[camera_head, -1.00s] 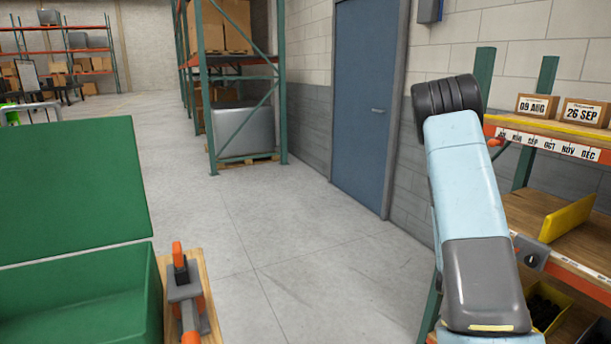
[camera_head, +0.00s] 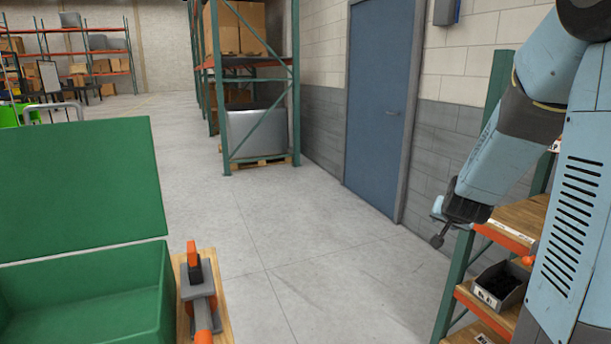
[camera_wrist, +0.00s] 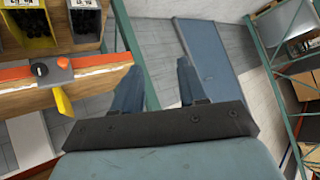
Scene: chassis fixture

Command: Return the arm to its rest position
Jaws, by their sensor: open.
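My arm (camera_head: 515,125) is on the right side of the head view, bent at an elbow with its forearm sloping down to the left. My gripper (camera_head: 441,225) is at the lower end of it, in front of the shelf rack's green post. In the wrist view my gripper (camera_wrist: 158,85) shows two blue-grey fingers spread apart with nothing between them.
A shelf rack (camera_head: 520,215) with wooden boards and bins stands close at the right, beside my arm. A green open box (camera_head: 85,290) and an orange-handled clamp (camera_head: 195,285) are at the lower left. Free floor (camera_head: 290,240) lies between them. A tall rack (camera_head: 220,90) stands farther back.

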